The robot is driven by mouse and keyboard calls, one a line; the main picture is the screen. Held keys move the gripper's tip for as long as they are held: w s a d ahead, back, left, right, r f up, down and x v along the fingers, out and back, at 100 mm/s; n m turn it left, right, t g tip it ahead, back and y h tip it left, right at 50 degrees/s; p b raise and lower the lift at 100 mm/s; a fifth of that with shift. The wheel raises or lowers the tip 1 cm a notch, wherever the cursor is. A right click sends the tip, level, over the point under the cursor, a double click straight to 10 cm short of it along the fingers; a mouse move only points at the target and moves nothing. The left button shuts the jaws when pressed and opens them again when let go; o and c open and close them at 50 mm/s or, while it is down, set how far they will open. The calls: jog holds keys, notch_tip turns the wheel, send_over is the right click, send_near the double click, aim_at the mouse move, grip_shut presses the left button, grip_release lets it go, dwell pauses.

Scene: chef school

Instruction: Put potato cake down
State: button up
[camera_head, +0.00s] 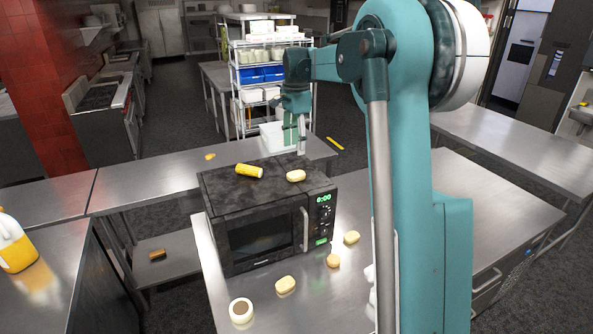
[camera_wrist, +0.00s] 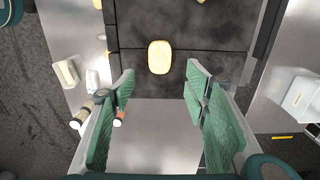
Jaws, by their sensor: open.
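A pale yellow oval piece that looks like the potato cake (camera_head: 296,175) lies on top of the black microwave (camera_head: 263,242), near its back right edge. In the wrist view an oval yellow piece (camera_wrist: 159,57) lies on the dark microwave top, a little beyond my fingertips and clear of them. My gripper (camera_head: 298,135) is above and behind the microwave, its green fingers pointing down. In the wrist view my gripper (camera_wrist: 160,77) is open, with nothing between the fingers.
A yellow cylinder (camera_head: 249,170) lies on the microwave beside the oval piece. Small yellow pieces (camera_head: 285,285) (camera_head: 351,237) and a round white-rimmed item (camera_head: 241,311) are on the steel counter (camera_head: 215,285) in front. A juice jug (camera_head: 16,243) stands at the left.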

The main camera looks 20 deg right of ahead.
jog(key=s+a+r+n+t, duration=0.2)
jog(key=s+a+n, duration=0.4)
jog(key=s, duration=0.6)
jog(key=s+a+r+n+t, duration=0.25)
jog(key=s+a, duration=0.55)
jog(key=s, duration=0.4)
jog(key=s+a+f+n+t, duration=0.1)
jog(key=s+a+f+n, duration=0.1)
jog(key=s, duration=0.5)
jog(key=s+a+f+n, duration=0.2)
jog(key=s+f+n, duration=0.2)
jog(key=s, duration=0.3)
jog(key=s+a+f+n+t, duration=0.1)
jog(key=s+a+f+n, duration=0.2)
jog(key=s+f, duration=0.2)
jog(key=s, duration=0.3)
jog(key=shift+f+t, duration=0.15)
jog(key=shift+t, duration=0.2)
jog(key=shift+o, duration=0.5)
jog(key=shift+n, duration=0.35)
